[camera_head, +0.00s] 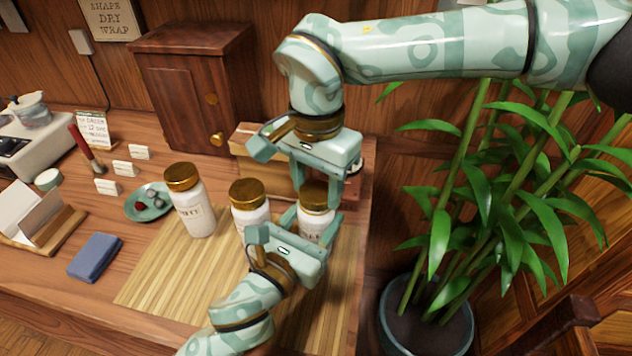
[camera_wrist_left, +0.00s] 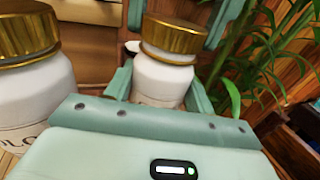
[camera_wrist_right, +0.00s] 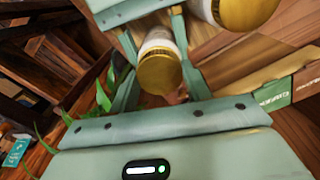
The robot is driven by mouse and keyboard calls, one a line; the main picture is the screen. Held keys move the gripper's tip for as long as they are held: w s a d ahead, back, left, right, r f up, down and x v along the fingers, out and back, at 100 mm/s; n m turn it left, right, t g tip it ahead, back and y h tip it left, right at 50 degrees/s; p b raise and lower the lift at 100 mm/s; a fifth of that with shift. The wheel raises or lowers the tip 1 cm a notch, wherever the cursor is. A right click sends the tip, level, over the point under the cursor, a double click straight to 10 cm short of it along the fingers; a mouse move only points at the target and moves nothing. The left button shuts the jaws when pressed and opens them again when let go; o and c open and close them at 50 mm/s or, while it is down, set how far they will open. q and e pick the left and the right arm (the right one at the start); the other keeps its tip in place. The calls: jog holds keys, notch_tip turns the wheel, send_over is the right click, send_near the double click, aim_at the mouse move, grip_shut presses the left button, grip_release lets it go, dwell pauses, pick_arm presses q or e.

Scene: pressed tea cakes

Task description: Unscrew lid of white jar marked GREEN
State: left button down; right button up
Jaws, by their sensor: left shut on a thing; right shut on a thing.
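Three white jars with gold lids stand on the bamboo mat (camera_head: 160,285). My two grippers meet at the right-hand jar (camera_head: 314,226), which also shows in the left wrist view (camera_wrist_left: 163,82). Its label is mostly hidden, so I cannot read it whole. My left gripper (camera_head: 312,232) is shut on this jar's white body from the front. My right gripper (camera_head: 316,192) comes from above and is shut on its gold lid (camera_head: 314,192). The lid sits on top of the upright jar in the left wrist view (camera_wrist_left: 175,36). It also shows between my right fingers (camera_wrist_right: 160,72).
The middle jar (camera_head: 249,208) stands close to the left of my grippers; the left jar (camera_head: 190,205) is further off. A wooden cabinet (camera_head: 195,90) stands behind. A green saucer (camera_head: 133,213) and blue cloth (camera_head: 95,257) lie left. A potted plant (camera_head: 430,335) stands right of the table.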

aim_at(316, 190)
jog(key=shift+r, duration=0.2)
dwell(0.5)
jog(key=shift+r, duration=0.95)
jog(key=shift+r, duration=2)
pick_arm(q)
jog(key=shift+c, duration=2.2)
grip_release()
